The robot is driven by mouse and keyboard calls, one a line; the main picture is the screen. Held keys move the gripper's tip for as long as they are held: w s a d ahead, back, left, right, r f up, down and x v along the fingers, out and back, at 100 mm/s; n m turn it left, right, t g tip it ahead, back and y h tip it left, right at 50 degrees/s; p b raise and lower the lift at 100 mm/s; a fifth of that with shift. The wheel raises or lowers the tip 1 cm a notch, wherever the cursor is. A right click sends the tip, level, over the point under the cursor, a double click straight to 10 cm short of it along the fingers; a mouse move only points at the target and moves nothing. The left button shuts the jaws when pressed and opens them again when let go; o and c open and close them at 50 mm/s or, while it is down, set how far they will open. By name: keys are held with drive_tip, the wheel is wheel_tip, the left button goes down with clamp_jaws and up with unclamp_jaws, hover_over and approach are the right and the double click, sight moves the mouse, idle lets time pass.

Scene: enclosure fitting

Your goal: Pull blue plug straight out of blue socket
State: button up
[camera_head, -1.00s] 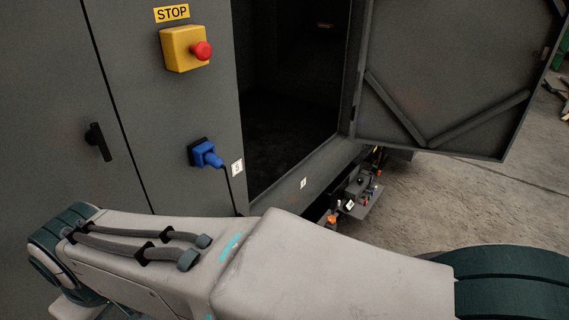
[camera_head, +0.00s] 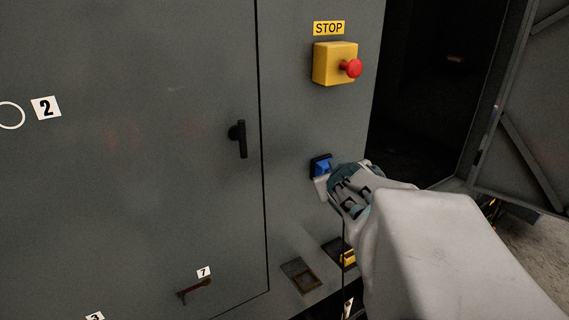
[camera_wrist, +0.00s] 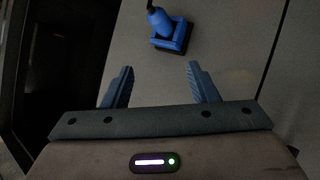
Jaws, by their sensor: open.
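The blue plug (camera_wrist: 158,19) sits in the blue socket (camera_wrist: 170,38) on the grey cabinet front, with a dark cable running from the plug. In the wrist view both lie ahead of my gripper (camera_wrist: 160,78), beyond its fingertips. My gripper's two blue fingers are apart with nothing between them. In the head view my gripper (camera_head: 324,184) is at the socket (camera_head: 319,165) and hides much of the plug (camera_head: 323,168). I cannot tell from the head view whether the fingers touch the plug.
A yellow box with a red stop button (camera_head: 335,63) is mounted above the socket. A black door handle (camera_head: 238,139) is to the left. An open cabinet door (camera_head: 525,110) stands at the right. Small panel fittings (camera_head: 301,274) lie below.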

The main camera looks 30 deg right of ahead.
drive_tip(key=s+d+f+n+t+y+b, duration=0.2)
drive_tip(key=s+d+f+n+t+y, duration=0.15)
drive_tip(key=s+d+y, duration=0.2)
drive_tip(key=shift+n+g, duration=0.25)
drive_tip(key=shift+g, duration=0.1)
drive_tip(key=x, duration=1.4)
drive_tip(key=shift+w+d, duration=0.25)
drive_tip(key=shift+w, duration=0.1)
drive_tip(key=c, duration=1.1)
drive_tip(key=shift+s, duration=0.1)
drive_tip(key=shift+s, duration=0.1)
drive_tip(key=shift+s+d+p, duration=0.15)
drive_tip(key=shift+s+p, duration=0.2)
drive_tip(key=shift+s, duration=0.95)
drive_tip(key=shift+s+d+p, duration=0.1)
drive_tip(key=shift+s+p, duration=0.25)
drive_tip(key=shift+s, duration=1)
